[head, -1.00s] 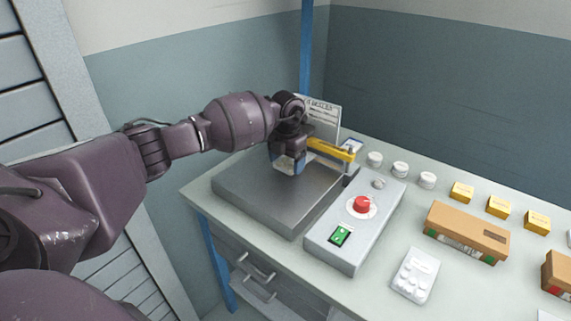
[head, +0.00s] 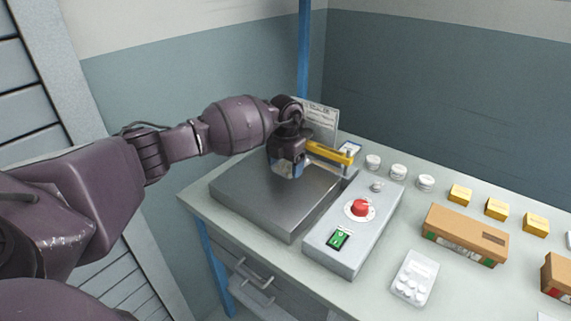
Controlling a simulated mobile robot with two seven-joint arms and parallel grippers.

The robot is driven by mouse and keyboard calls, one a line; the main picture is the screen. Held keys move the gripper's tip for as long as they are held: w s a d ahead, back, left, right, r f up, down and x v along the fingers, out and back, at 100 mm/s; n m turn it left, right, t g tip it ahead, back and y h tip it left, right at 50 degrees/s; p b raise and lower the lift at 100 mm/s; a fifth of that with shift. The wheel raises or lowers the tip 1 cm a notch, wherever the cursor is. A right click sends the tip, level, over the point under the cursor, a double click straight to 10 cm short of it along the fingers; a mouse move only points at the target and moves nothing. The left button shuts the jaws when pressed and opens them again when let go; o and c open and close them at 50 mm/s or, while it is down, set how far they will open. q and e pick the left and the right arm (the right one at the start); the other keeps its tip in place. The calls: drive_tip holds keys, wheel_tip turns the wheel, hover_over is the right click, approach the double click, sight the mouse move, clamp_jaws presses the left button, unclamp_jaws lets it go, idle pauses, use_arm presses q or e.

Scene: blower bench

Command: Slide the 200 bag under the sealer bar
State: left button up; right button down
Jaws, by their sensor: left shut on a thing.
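My left gripper (head: 287,172) is over the back part of the grey metal plate (head: 262,200), pointing down. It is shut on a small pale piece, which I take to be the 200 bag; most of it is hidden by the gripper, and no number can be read. The yellow sealer bar (head: 328,153) runs just to the right of the gripper; its left end is hidden behind the gripper. I cannot tell whether any of the bag is under the bar. My right gripper is not in view.
A grey control box (head: 350,232) with a red knob (head: 360,208) and green switch (head: 339,238) is right of the plate. White round containers (head: 398,172), yellow boxes (head: 496,208), a brown carton (head: 465,235) and a blister pack (head: 414,278) stand farther right. A printed card (head: 321,117) stands behind.

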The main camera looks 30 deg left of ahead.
use_arm(q)
drive_tip(key=o, duration=0.9)
drive_tip(key=shift+f, duration=0.1)
wheel_tip(320, 180, up, 9)
drive_tip(key=shift+r+p, duration=0.2)
drive_tip(key=shift+p, duration=0.35)
drive_tip(key=shift+r, duration=0.8)
